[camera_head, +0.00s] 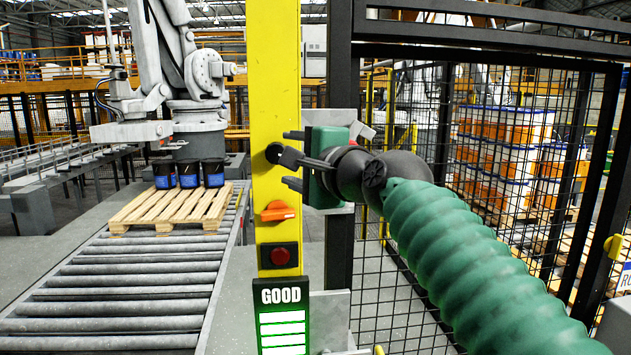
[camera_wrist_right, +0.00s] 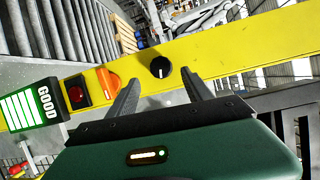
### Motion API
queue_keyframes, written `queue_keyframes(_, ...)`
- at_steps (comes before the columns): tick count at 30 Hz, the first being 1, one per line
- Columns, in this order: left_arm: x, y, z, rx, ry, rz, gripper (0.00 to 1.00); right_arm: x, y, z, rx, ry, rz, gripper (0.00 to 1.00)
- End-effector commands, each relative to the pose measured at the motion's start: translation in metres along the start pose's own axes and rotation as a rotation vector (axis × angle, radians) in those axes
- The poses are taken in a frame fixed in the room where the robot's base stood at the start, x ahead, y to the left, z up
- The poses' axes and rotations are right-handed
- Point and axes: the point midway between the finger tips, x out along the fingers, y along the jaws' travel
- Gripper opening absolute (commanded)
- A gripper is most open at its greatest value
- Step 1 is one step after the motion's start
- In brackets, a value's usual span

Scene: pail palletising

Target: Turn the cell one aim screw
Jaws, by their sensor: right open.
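The aim screw appears to be a black round knob (camera_head: 274,153) on the yellow post (camera_head: 275,60). It also shows in the right wrist view (camera_wrist_right: 160,67), with a pale index mark on its face. My right gripper (camera_head: 290,159) comes in from the right at the knob's height. In the right wrist view its two dark fingers (camera_wrist_right: 162,82) are apart, with the knob between and just beyond their tips. Contact with the knob cannot be made out. My left gripper is not in view.
Below the knob are an orange switch (camera_head: 277,211), a red button (camera_head: 280,256) and a lit "GOOD" panel (camera_head: 281,320) with green-white bars. Left is a roller conveyor (camera_head: 120,290) with a pallet (camera_head: 170,210) and dark pails. A black mesh fence (camera_head: 480,150) stands right.

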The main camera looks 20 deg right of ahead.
Motion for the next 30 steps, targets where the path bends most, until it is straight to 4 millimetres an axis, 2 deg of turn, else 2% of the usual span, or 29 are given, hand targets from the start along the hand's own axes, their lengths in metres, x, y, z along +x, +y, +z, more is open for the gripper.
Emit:
queue_keyframes(1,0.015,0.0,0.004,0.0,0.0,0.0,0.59,-0.016,0.006,-0.001,0.001,0.0,-0.006,0.59)
queue_keyframes(6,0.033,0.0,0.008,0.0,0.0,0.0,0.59,-0.064,0.006,0.0,-0.001,0.0,-0.004,0.59)
queue_keyframes(12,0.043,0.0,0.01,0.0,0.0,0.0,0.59,-0.095,0.004,0.001,0.0,-0.001,0.001,0.59)
queue_keyframes(16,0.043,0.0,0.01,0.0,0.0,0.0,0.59,-0.101,0.003,0.001,0.0,-0.001,0.004,0.59)
queue_keyframes(27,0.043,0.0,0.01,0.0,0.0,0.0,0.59,-0.101,0.002,0.001,0.0,-0.001,0.003,0.59)
queue_keyframes(29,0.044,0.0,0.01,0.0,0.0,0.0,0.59,-0.099,0.006,0.0,-0.004,0.0,0.009,0.59)
queue_keyframes(30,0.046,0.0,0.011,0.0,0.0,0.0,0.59,-0.095,0.015,-0.001,-0.015,0.002,0.021,0.59)
